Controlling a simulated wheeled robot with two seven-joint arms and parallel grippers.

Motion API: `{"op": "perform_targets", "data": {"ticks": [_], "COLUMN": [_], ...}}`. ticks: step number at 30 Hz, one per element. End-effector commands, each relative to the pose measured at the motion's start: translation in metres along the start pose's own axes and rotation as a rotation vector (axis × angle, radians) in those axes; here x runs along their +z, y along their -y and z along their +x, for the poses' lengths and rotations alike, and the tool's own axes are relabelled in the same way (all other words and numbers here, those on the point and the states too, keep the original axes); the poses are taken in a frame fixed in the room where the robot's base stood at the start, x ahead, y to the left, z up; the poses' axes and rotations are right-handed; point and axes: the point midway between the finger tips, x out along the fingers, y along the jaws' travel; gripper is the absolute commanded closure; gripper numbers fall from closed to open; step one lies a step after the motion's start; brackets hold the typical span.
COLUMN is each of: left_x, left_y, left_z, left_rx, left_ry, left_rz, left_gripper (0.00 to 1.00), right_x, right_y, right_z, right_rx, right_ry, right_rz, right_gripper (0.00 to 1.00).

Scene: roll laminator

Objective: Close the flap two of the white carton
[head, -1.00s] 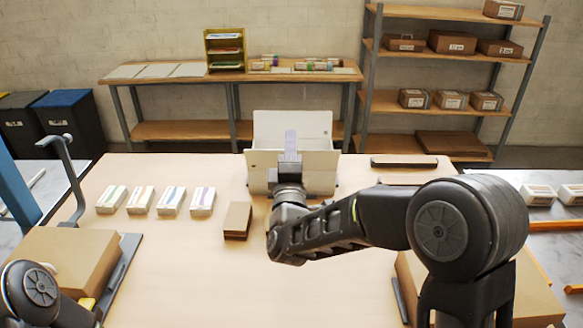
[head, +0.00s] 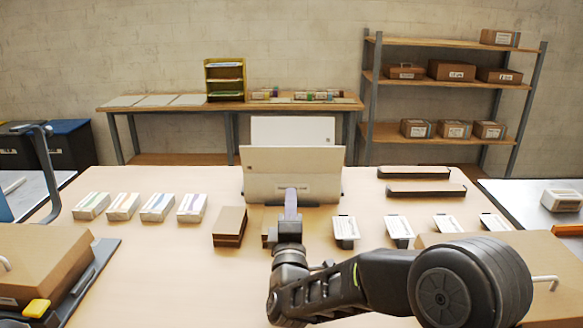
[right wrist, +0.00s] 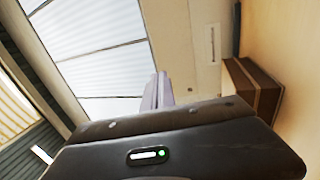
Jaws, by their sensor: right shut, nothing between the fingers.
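The white carton (head: 292,185) stands at the middle back of the table. A broad cream panel faces me, and a whiter panel (head: 292,130) stands up behind it. Which of these is flap two I cannot tell, and the carton's inside is hidden. My right gripper (head: 291,197) is in front of the carton's lower front, its pale fingers shut with nothing between them. They overlap the front panel in the picture; contact cannot be told. In the right wrist view the shut fingers (right wrist: 158,90) point toward a cream surface. My left gripper is out of view.
Brown blocks (head: 230,226) lie left of my right gripper. Several small packs (head: 157,207) stand in a row to the left. Several white-topped pieces (head: 398,228) lie to the right, with dark bars (head: 425,190) behind them.

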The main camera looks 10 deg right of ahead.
Motion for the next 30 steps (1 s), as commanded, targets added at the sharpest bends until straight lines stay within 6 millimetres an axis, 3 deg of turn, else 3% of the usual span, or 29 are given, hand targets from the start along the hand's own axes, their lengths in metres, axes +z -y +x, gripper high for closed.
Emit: {"op": "perform_targets", "data": {"ticks": [8,14,30], "left_x": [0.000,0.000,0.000], "left_y": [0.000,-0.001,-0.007], "left_z": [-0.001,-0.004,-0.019], "left_rx": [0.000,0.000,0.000], "left_ry": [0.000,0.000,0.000], "left_rz": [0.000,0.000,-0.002], "left_gripper": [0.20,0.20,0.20], "right_x": [0.000,0.001,0.001], "right_y": [-0.001,-0.002,-0.002], "right_z": [0.003,0.021,0.120], "right_rx": [0.000,0.001,0.001], "right_ry": [0.000,0.002,0.001], "right_rz": [0.000,0.000,0.000], "right_gripper": [1.00,1.00,1.00]}}
